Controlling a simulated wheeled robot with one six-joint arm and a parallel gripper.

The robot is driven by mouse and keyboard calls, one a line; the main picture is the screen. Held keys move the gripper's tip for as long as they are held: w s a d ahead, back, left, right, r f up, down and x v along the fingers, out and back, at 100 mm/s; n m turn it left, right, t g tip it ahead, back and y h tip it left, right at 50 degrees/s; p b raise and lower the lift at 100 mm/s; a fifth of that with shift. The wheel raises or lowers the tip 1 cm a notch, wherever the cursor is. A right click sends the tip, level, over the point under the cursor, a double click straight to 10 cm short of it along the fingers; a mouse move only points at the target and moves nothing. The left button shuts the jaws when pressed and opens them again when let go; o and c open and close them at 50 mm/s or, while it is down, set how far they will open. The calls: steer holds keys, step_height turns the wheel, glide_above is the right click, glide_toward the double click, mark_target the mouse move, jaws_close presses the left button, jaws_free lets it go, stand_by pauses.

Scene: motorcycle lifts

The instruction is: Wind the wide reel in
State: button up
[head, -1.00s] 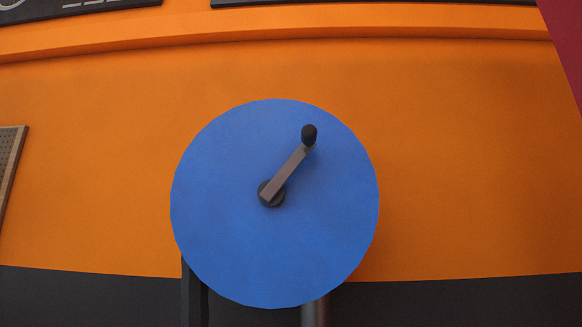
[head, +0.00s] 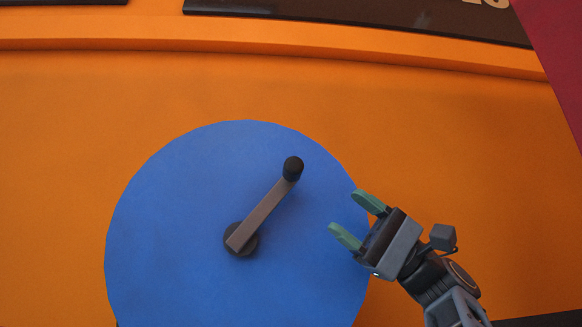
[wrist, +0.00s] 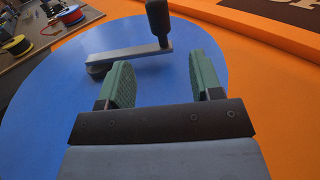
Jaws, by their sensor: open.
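The wide reel (head: 170,230) is a large blue disc facing me in front of an orange wall. A grey crank arm (head: 265,212) runs from a dark hub (head: 240,240) at its middle up and right to a black knob (head: 293,168). My gripper (head: 357,218) is open and empty, with green fingers, to the right of the crank and below the knob, near the disc's right edge. In the wrist view the knob (wrist: 158,20) stands upright beyond the fingers (wrist: 160,82), apart from them, and the crank arm (wrist: 130,57) lies across the disc.
The orange wall (head: 450,130) has a ledge (head: 300,45) and dark signs (head: 380,18) above. A dark red surface (head: 555,60) is at the upper right. The wrist view shows a bench (wrist: 50,38) with small coloured spools (wrist: 72,15) at the upper left.

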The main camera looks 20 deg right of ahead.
mark_target(292, 179)
steer(key=p+x, duration=0.4)
steer(key=x, duration=0.8)
steer(key=shift+a+p, duration=0.25)
steer(key=shift+p, duration=0.05)
jaws_close()
